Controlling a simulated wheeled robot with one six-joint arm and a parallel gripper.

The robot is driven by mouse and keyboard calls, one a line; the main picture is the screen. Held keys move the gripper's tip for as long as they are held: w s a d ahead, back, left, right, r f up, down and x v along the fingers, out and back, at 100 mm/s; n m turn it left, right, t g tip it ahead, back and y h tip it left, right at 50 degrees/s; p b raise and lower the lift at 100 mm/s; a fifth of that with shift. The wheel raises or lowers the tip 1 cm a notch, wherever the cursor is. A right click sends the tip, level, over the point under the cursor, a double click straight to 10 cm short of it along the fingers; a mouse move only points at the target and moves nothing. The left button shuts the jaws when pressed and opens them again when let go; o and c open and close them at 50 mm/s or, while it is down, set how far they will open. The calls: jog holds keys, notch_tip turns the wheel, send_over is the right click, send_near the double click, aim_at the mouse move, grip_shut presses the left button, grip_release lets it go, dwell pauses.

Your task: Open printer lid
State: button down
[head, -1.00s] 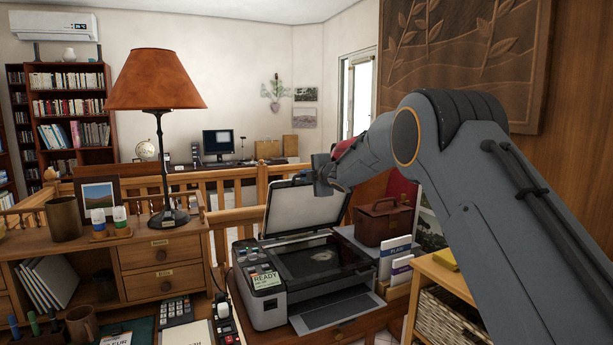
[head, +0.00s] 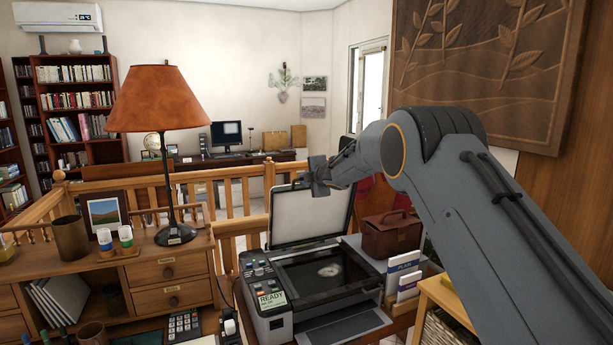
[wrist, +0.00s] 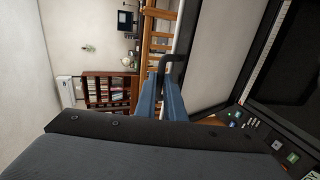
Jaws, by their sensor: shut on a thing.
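The printer (head: 266,322) stands on a wooden desk, with its dark scanner glass (head: 325,269) uncovered and a lit panel that reads READY. Its lid (head: 312,218) is raised steeply at the back, with the pale underside facing me. My gripper (head: 304,184) is at the lid's top edge. In the wrist view, my gripper's blue fingers (wrist: 171,82) are shut on the dark lid handle (wrist: 174,65), which curves out past the fingertips. The lid's pale underside (wrist: 215,50) also shows there, right of the fingers. Part of the handle is hidden between the fingers.
A brown bag (head: 391,235) and a holder with leaflets (head: 404,272) stand close on the printer's right. A lamp (head: 160,100) stands on the drawer cabinet (head: 165,270) at left. A wooden railing (head: 232,190) runs behind the lid.

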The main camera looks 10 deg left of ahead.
jog(key=shift+w+r, duration=0.25)
jog(key=shift+r, duration=0.45)
jog(key=c, duration=2)
grip_release()
jog(key=shift+s+d, duration=0.1)
jog(key=shift+f, duration=0.1)
jog(key=shift+s+f, duration=0.1)
jog(key=shift+f, duration=0.1)
jog(key=shift+b+v, duration=2.3)
jog(key=shift+v, duration=1.55)
